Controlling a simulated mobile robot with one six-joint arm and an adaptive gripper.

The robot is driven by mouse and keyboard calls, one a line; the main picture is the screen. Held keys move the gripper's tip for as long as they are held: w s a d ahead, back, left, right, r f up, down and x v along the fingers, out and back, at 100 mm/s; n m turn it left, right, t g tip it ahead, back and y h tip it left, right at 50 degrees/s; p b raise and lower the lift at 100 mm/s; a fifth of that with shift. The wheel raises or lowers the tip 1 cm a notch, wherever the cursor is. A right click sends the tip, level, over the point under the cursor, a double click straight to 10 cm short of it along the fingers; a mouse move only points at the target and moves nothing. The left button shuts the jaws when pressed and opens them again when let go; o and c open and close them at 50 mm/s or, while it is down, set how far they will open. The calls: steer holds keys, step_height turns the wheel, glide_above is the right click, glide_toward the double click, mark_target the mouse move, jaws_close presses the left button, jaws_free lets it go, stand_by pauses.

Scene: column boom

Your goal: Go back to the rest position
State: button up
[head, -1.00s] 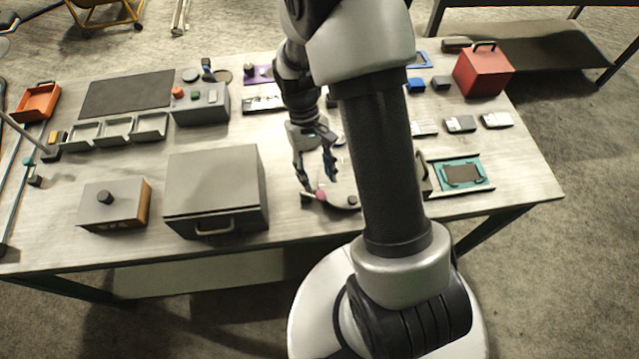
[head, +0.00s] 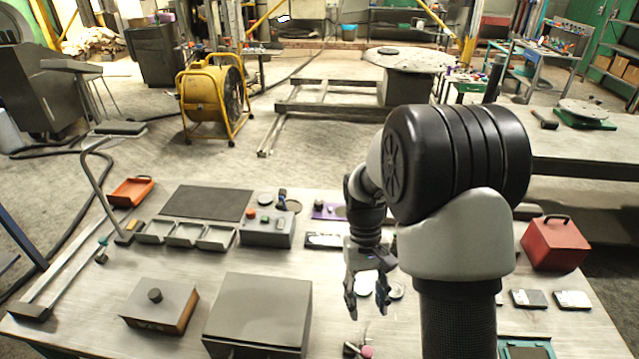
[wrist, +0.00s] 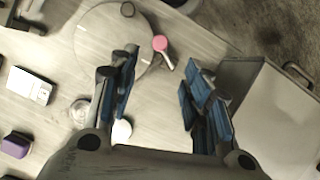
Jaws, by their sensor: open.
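My gripper (head: 368,300) hangs above the table in the head view, its fingers pointing down. In the wrist view my gripper (wrist: 158,95) shows its two blue-padded fingers spread apart, with nothing held between them. The table (head: 330,335) lies below. In the wrist view a round disc (wrist: 95,35) and a pink round-headed item (wrist: 160,43) lie on the table beyond the fingertips. In the head view the pink item (head: 367,352) is at the bottom edge. My arm hides part of the table's right side.
A grey lidded box (head: 262,310) stands left of my gripper, and a smaller box with a knob (head: 160,305) is further left. A grey button box (head: 267,230) and open trays (head: 185,235) are behind. A red case (head: 555,243) stands at the right.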

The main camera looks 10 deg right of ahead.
steer(key=s+a+r+t, duration=0.2)
steer(key=s+r+t, duration=0.2)
steer(key=s+r, duration=0.4)
steer(key=s+a+r+t, duration=0.2)
steer(key=s+r+t, duration=0.3)
steer(key=r, duration=0.5)
steer(key=shift+s+a+r+b, duration=0.2)
steer(key=shift+s+a+b, duration=0.15)
steer(key=shift+s, duration=1.05)
